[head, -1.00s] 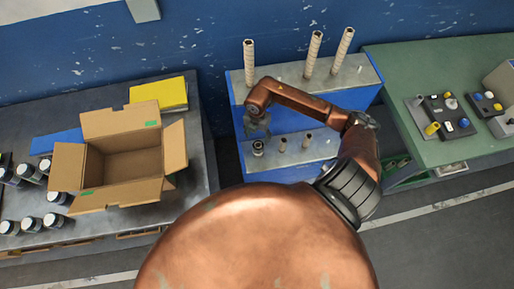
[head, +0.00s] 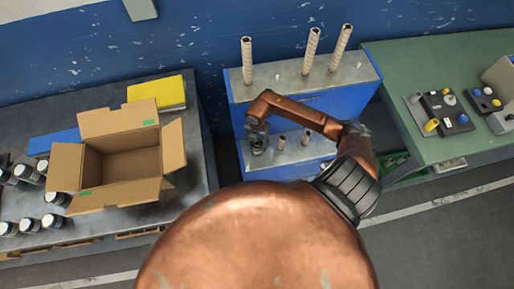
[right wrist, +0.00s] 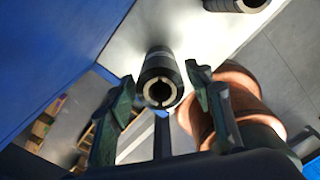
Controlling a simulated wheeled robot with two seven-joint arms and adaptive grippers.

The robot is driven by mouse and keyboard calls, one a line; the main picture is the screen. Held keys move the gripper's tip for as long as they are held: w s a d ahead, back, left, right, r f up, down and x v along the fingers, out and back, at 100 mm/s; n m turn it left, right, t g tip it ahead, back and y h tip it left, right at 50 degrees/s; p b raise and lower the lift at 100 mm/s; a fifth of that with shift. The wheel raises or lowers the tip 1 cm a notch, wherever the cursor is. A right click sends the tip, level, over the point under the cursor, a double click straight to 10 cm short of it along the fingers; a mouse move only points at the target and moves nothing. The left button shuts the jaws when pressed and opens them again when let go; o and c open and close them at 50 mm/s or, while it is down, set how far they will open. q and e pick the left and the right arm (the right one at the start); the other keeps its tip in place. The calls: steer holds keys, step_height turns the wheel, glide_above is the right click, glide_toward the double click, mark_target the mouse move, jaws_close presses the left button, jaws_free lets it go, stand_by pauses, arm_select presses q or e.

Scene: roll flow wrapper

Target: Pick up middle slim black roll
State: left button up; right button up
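Several short dark rolls stand upright on the lower grey shelf of the blue stand. In the head view, the left roll (head: 258,147) is under my right gripper (head: 257,129) and partly hidden by it. The middle roll (head: 281,144) and the right roll (head: 306,139) stand to its right, clear of the fingers. In the right wrist view, a slim black roll (right wrist: 162,78) with a pale hollow core shows end-on between the two spread fingers, with gaps on both sides. Another black roll (right wrist: 236,3) is cut off at the top edge. My left gripper is out of view.
Tall beige rolls (head: 312,50) stand on the stand's upper shelf (head: 290,76), behind my right arm. An open cardboard box (head: 125,163) and several jars (head: 30,223) are on the left table. A green bench (head: 430,75) with control boxes is at right.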

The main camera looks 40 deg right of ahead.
steer(key=c, duration=1.1)
steer(key=shift+r, duration=0.15)
